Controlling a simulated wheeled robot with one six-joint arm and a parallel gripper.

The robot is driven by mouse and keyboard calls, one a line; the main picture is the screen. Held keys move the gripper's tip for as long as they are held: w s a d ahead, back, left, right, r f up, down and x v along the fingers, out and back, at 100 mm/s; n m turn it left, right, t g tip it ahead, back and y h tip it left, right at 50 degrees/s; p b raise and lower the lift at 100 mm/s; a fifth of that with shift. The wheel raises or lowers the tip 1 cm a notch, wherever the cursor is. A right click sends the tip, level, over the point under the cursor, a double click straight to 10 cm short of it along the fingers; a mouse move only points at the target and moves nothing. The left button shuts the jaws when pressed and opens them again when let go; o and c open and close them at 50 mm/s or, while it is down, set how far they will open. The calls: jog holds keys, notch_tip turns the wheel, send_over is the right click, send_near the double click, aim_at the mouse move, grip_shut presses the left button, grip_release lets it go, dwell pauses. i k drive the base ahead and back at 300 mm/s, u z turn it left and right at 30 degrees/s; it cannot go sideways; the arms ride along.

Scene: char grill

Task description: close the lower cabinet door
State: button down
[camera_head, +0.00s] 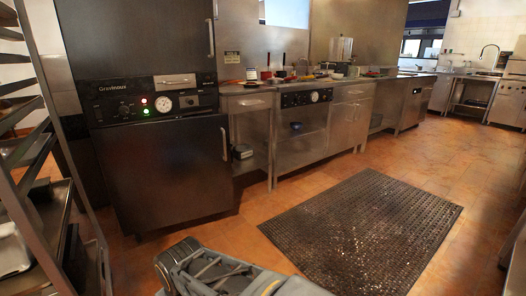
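The lower cabinet door (165,175) is a large dark panel on the tall unit at the left, under a black control panel (155,104) with a dial and small lights. A vertical metal handle (224,144) is on its right side. The door's right edge reaches a little past the panel above, but I cannot tell whether it stands ajar. Grey parts of my own arm (220,272) show at the bottom centre, well apart from the door. My gripper's fingers do not show.
A metal rack (40,80) with trays stands at the far left, close to the door's left side. A steel counter (350,92) with cabinets and open shelves runs right. A dark floor mat (365,228) lies at right centre. Tiled floor before the door is clear.

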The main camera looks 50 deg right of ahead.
aim_at(157, 173)
jog(key=z, duration=0.05)
jog(key=k, duration=0.5)
jog(key=z, duration=1.3)
jog(key=i, duration=1)
jog(key=u, duration=0.7)
jog(key=i, duration=1.05)
jog(key=u, duration=0.95)
